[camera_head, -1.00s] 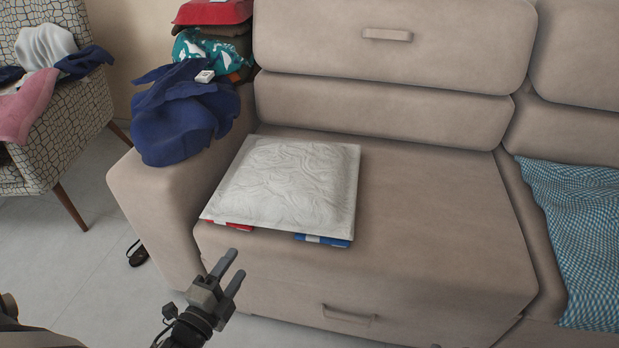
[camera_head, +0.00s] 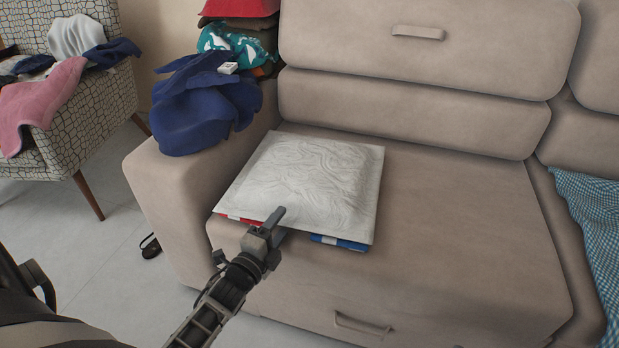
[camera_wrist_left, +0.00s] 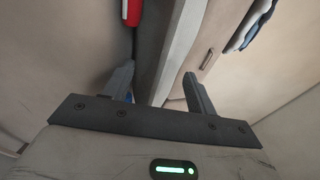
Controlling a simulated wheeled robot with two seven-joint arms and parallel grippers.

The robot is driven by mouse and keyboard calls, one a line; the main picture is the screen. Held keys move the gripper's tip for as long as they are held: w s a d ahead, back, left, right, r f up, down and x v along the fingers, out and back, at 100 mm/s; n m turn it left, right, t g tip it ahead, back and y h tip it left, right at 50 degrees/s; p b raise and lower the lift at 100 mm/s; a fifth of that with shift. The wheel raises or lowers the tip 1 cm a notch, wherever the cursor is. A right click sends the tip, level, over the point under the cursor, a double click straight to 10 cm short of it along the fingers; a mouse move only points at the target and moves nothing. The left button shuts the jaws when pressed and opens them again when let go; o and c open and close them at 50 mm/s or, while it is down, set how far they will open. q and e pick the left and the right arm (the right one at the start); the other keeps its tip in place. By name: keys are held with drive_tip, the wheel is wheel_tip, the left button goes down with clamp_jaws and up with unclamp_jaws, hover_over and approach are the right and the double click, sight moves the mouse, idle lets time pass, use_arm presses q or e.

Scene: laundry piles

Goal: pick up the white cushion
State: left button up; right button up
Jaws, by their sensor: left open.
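The white cushion (camera_head: 305,180), square with a swirl pattern, lies flat on the left seat of the beige sofa. Its front edge rests over a red folded item (camera_head: 240,219) and a blue one (camera_head: 338,243), mostly hidden beneath it. My left gripper (camera_head: 279,224) is open at the cushion's front edge, between the red and blue items. In the head view it overlaps the edge; I cannot tell whether it touches. In the left wrist view, the open fingers (camera_wrist_left: 158,88) show with the red item (camera_wrist_left: 132,12) above them. My right gripper is out of view.
The sofa armrest (camera_head: 165,190) stands left of the cushion, with navy cloth (camera_head: 205,110) and a pile of folded clothes behind. A blue checkered cloth (camera_head: 598,215) lies at the right. A patterned chair (camera_head: 75,130) holds clothes. The seat right of the cushion is clear.

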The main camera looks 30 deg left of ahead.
use_arm(q)
drive_tip(key=w, duration=0.3)
drive_tip(key=shift+w+d+b, duration=0.2)
drive_tip(key=shift+w+b, duration=0.1)
drive_tip(key=shift+b, duration=0.1)
clamp_jaws()
idle(0.3)
drive_tip(key=shift+r, duration=0.15)
